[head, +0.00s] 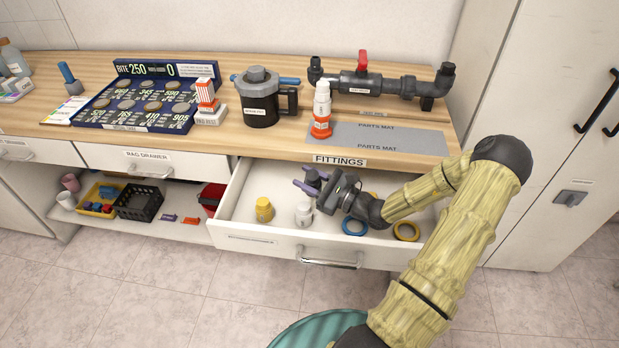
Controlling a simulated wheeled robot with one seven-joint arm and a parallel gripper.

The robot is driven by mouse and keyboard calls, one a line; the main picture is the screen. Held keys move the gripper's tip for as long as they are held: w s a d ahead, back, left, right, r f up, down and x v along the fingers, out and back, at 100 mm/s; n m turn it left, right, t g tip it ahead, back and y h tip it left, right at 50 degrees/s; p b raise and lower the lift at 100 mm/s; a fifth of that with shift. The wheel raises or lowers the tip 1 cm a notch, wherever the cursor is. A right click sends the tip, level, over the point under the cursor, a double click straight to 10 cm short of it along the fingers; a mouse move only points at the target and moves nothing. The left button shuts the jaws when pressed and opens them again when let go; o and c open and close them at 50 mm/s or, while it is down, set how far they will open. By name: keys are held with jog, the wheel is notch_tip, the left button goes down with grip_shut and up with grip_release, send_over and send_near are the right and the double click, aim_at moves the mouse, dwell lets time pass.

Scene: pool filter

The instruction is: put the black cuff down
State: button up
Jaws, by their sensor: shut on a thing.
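My gripper (309,182) is over the open fittings drawer (240,232), near its left-middle part. Its purple fingers are shut on a small dark piece, the black cuff (313,177). The cuff seems to be held above the drawer floor, though its exact height is hard to tell. The dark wrist covers part of the drawer behind it.
In the drawer are a yellow fitting (264,209), a pale grey fitting (304,215), a blue ring (354,227) and an orange-yellow ring (406,231). On the counter are a grey parts mat (400,140), an orange-white bottle (322,110), a black pot (262,105) and a pipe assembly (385,84).

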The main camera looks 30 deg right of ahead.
jog(key=shift+w+d+f, duration=0.1)
jog(key=shift+w+f, duration=0.05)
jog(key=shift+f, duration=0.5)
jog(key=shift+w+d+f, duration=0.1)
jog(key=shift+f, duration=0.5)
jog(key=shift+w+d, duration=0.2)
jog(key=shift+w, duration=0.05)
jog(key=w+m, duration=0.1)
jog(key=d+m+g+h, duration=0.1)
jog(key=m, duration=0.1)
jog(key=shift+w+r, duration=0.15)
jog(key=shift+w, duration=0.2)
jog(key=shift+f, duration=0.35)
jog(key=shift+f, duration=0.6)
jog(key=o, duration=1)
jog(key=shift+r, duration=0.15)
